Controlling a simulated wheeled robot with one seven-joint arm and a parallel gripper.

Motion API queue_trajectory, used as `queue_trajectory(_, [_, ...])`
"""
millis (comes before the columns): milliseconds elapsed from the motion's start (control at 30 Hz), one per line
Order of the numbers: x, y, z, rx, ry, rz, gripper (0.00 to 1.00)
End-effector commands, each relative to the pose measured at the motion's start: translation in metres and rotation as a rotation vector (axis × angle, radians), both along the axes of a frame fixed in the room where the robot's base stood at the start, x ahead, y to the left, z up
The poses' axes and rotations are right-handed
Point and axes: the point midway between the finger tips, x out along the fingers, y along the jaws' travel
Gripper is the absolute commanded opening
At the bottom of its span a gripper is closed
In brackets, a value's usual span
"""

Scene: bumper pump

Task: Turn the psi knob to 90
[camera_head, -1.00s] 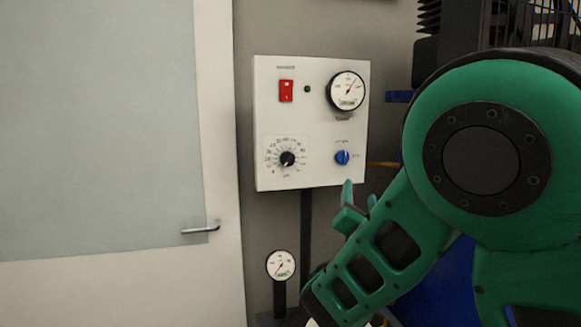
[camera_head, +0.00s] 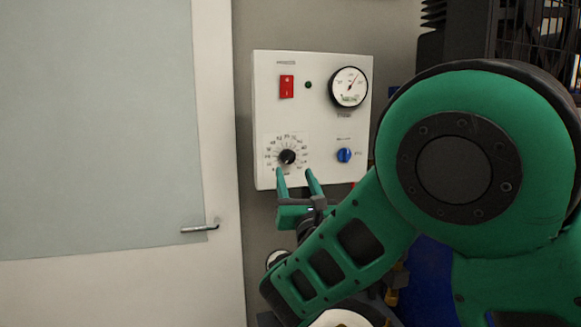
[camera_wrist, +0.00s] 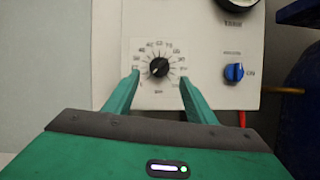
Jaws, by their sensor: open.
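The psi knob (camera_head: 287,157) is a small black dial with a ring of printed numbers, low on the left of the white control panel (camera_head: 320,115). It also shows in the wrist view (camera_wrist: 159,68), with its pointer toward the lower left. My gripper (camera_head: 297,172) is just below and in front of the knob. In the wrist view my gripper (camera_wrist: 160,75) is open, with one green finger at each side of the dial and nothing between them. Whether the fingers reach the knob's depth I cannot tell; they do not touch it in the picture.
A blue knob (camera_head: 344,155) sits right of the dial, also in the wrist view (camera_wrist: 234,72). Above are a red switch (camera_head: 287,87) and a round gauge (camera_head: 348,87). A door with a handle (camera_head: 199,229) is at the left. A blue tank (camera_wrist: 303,95) stands at the right.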

Motion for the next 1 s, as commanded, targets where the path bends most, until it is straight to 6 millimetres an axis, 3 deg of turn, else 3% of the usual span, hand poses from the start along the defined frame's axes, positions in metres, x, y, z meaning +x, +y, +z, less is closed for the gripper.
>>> queue_trajectory(433, [0.05,0.01,0.021,0.001,-0.002,-0.001,0.51])
queue_trajectory(900, [0.058,0.012,0.025,-0.001,-0.001,0.0,0.51])
queue_trajectory(1000, [0.058,0.012,0.025,-0.001,-0.001,0.0,0.29])
